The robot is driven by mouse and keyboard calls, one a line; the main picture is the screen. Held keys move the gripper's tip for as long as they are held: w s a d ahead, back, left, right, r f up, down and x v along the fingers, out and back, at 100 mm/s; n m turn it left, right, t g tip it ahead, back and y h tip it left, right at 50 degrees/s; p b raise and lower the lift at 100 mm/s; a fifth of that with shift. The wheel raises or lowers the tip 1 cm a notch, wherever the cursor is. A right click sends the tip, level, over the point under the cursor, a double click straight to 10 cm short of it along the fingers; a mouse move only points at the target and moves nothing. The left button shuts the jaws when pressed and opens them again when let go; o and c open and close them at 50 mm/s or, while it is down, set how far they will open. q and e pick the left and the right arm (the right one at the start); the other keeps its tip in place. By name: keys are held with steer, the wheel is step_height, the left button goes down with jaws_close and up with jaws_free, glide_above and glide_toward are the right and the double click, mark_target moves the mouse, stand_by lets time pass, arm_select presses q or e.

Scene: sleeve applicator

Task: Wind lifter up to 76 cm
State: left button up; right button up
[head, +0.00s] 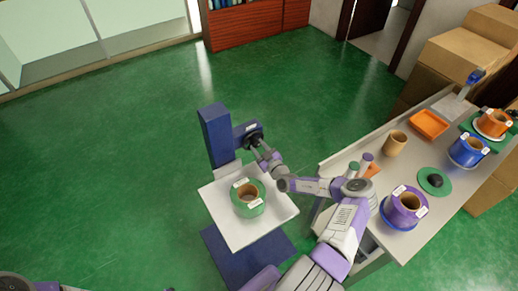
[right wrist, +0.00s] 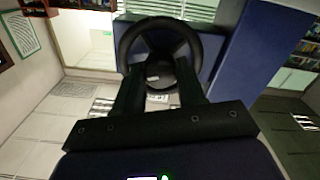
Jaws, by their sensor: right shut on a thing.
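The lifter stands on the green floor in the head view, with a dark blue column (head: 216,135), a blue base (head: 222,252) and a white platform (head: 222,213). A green roll (head: 250,209) with a brown core sits on the platform. A black handwheel (head: 251,129) is on the side of the column's blue box; it also shows in the right wrist view (right wrist: 130,40). My right gripper (head: 258,144) is shut on the handwheel, its two dark fingers (right wrist: 160,88) reaching to the rim and hub. I cannot read the platform's height. My left gripper is out of view.
A grey workbench (head: 405,243) stands at the right with a purple roll (head: 405,204), a blue roll (head: 467,151), an orange roll (head: 493,123), an orange tray (head: 429,124) and a brown core (head: 396,143). Cardboard boxes (head: 455,62) stand behind it. Floor left of the lifter is clear.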

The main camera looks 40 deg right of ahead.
steer(key=shift+m+b, duration=0.3)
steer(key=shift+m, duration=1.3)
steer(key=o, duration=1.1)
steer(key=shift+c, duration=0.2)
steer(key=s, duration=0.7)
steer(key=shift+s+a, duration=0.25)
steer(key=shift+a, duration=0.2)
